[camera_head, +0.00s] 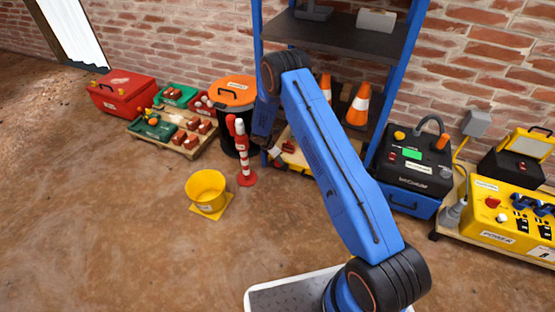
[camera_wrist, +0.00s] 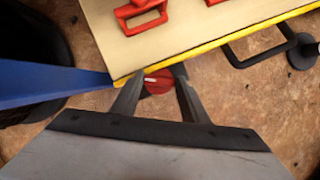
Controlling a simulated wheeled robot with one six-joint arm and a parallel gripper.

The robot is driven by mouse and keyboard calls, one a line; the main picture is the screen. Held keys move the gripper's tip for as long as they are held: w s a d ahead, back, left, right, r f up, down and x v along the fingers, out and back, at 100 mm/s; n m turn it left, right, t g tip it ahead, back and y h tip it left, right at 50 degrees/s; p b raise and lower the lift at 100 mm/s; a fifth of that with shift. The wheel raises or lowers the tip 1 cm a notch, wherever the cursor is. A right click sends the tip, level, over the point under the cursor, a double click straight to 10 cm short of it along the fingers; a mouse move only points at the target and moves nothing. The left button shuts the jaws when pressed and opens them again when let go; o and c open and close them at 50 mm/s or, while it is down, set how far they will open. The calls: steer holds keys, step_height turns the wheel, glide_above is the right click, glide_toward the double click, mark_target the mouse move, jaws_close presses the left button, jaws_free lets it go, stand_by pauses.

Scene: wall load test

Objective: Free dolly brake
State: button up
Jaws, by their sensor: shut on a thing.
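The dolly (camera_wrist: 200,28) fills the top of the wrist view, a pale board with a yellow edge and red fittings on top. It also shows in the head view (camera_head: 292,133), low in the blue shelf and partly behind my arm. A red brake part (camera_wrist: 158,84) with a white mark sits under the yellow edge. My gripper (camera_wrist: 158,76) is shut on this red part, one finger on each side. In the head view my gripper (camera_head: 282,152) is small, at the dolly's front edge, and its fingertips are hard to make out.
A blue shelf post (camera_wrist: 50,80) runs close left of my gripper. A black handle loop (camera_wrist: 258,45) is on the right. A red-and-white post (camera_head: 243,155), a yellow bucket (camera_head: 206,190) and an orange-lidded bin (camera_head: 233,90) stand left. The front floor is clear.

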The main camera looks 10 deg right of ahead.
steer(key=o, duration=1.1)
steer(key=shift+c, duration=0.2)
steer(key=v, duration=1.7)
steer(key=shift+r, duration=0.2)
